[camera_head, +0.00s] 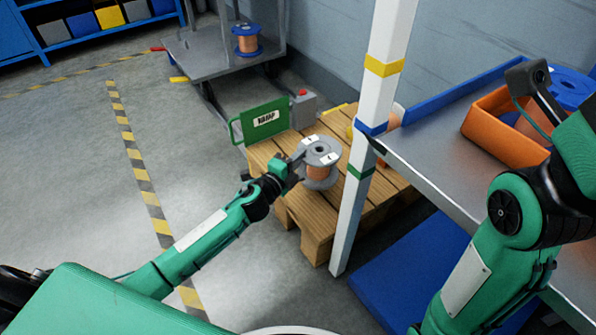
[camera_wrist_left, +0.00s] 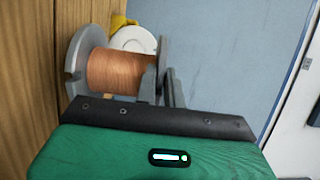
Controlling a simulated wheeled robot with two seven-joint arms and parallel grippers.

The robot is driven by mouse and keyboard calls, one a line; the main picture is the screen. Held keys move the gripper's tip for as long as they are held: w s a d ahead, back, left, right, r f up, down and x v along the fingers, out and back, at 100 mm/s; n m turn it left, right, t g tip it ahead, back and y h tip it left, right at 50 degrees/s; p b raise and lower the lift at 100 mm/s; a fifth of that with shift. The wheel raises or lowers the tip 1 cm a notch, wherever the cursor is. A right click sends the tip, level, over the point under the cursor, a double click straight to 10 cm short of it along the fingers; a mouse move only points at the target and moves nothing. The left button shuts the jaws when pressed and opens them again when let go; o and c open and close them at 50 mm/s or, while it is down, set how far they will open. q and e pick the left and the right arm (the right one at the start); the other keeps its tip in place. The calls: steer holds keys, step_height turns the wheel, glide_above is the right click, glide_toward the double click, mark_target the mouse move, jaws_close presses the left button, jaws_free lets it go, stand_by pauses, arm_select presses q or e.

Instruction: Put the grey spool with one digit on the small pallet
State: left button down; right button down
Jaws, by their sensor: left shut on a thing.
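My left gripper (camera_head: 298,160) is shut on a grey spool (camera_head: 322,150) wound with copper-coloured wire. The spool is upright in the head view, with small white labels on its top flange; their marks are too small to read surely. It is over the wooden pallet (camera_head: 262,152); I cannot tell whether it touches the boards. In the left wrist view, the spool's copper winding (camera_wrist_left: 108,72) and grey flange show beside the fingers. My right arm shows at the right, but its fingertips are not visible.
A white post (camera_head: 376,100) stands close right of the held spool. A green sign (camera_head: 265,120) stands at the pallet's back left. A white-flanged spool (camera_wrist_left: 134,40) is behind. A metal table (camera_head: 440,150) holds an orange bin (camera_head: 493,118). A blue spool (camera_head: 246,42) sits on a cart.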

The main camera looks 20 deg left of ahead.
arm_select(q)
step_height(320, 180, down, 4)
steer(key=b, duration=0.2)
steer(key=shift+b, duration=0.3)
steer(key=shift+r, duration=0.1)
steer(key=c, duration=1.9)
jaws_free()
steer(key=shift+f, duration=0.3)
steer(key=shift+c, duration=0.2)
steer(key=o, duration=0.4)
steer(key=shift+o, duration=0.2)
steer(key=shift+r, duration=0.15)
